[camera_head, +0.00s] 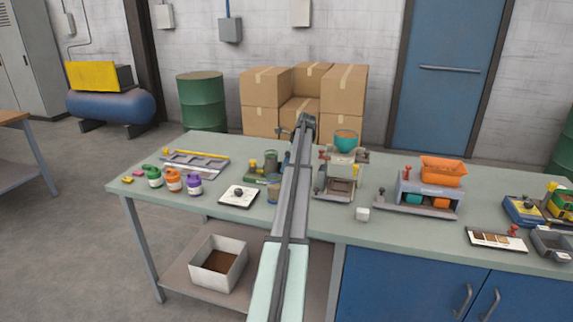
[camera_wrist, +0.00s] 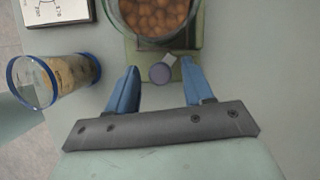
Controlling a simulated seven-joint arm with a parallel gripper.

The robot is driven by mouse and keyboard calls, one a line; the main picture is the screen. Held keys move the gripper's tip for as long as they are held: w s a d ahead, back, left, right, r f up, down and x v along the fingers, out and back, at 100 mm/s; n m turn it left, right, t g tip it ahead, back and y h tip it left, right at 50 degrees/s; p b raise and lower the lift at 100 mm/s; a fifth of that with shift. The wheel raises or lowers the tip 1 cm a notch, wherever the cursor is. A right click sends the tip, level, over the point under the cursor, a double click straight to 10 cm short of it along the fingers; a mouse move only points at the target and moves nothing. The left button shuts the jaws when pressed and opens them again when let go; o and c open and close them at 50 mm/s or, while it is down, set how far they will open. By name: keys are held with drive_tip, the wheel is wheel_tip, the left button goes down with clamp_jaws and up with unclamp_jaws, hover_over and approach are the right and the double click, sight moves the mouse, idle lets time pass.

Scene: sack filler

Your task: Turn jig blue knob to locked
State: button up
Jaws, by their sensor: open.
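My gripper (camera_wrist: 160,67) is open in the wrist view, its two blue fingers apart. A small round grey-violet knob (camera_wrist: 159,74) with a short pale lever lies between the fingertips in the picture, with a gap on both sides. I cannot tell how high the fingers are above it. The knob is at the near edge of a green jig base (camera_wrist: 190,62), in front of a round clear container of brown balls (camera_wrist: 155,16).
A clear cylinder with blue rims (camera_wrist: 55,82) stands left of the gripper. A white plate with a dark knob (camera_head: 238,196) lies left of the jig. A filler stand with a teal bowl (camera_head: 345,141) is close to the right of my arm. A small white cube (camera_head: 362,214) lies near the front.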

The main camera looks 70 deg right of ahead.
clamp_jaws()
idle(0.4)
drive_tip(key=shift+n, duration=0.3)
drive_tip(key=n, duration=0.1)
drive_tip(key=n+y, duration=0.1)
drive_tip(key=n, duration=0.1)
drive_tip(key=shift+d+y, duration=0.2)
drive_tip(key=shift+y, duration=0.1)
drive_tip(key=shift+n+g+y, duration=0.4)
drive_tip(key=shift+n+g, duration=0.2)
drive_tip(key=shift+n, duration=1.2)
